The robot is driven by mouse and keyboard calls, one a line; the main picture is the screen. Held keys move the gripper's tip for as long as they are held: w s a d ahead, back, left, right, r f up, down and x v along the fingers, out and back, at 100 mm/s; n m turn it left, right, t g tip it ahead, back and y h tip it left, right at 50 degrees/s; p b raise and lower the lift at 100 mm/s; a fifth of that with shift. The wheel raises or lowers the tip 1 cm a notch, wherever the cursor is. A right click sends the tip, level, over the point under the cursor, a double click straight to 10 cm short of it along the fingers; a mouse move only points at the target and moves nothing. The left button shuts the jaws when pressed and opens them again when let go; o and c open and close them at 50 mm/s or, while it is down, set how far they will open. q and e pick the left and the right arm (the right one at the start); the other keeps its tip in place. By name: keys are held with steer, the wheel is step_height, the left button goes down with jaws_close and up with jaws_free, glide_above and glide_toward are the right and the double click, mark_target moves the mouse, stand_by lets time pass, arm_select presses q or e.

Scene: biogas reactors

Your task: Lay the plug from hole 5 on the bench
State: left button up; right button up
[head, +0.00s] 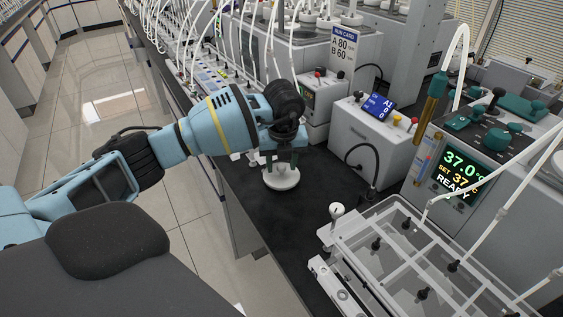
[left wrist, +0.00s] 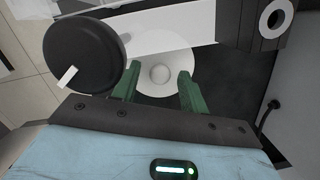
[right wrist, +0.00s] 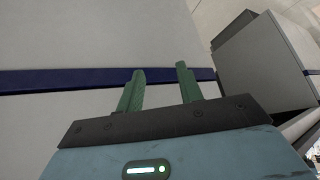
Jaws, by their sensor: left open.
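A white round plug (head: 282,179) with a wide disc and a small central knob sits on the black bench (head: 245,195), near its left edge. It also shows in the left wrist view (left wrist: 160,50). My left gripper (head: 282,160) is right above it, pointing down. Its green fingers are apart, one on each side of the knob, and I see no contact. My right gripper (right wrist: 160,75) is open and empty in the right wrist view, facing a pale cabinet with a blue stripe. It is not in the head view. I cannot read any hole numbers.
A clear-lidded bath (head: 400,235) with several black knobs stands at front right. Behind it are a heater unit (head: 465,165) reading 37.0 and a white box (head: 370,140) with a blue display. Tubed reactors line the back. Bare bench lies right of the plug.

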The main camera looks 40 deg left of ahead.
mark_target(282, 180)
arm_select(q)
step_height(282, 180, up, 12)
steer(key=s+d, duration=0.1)
steer(key=shift+s+d+p, duration=0.15)
steer(key=shift+p, duration=0.2)
stand_by(0.4)
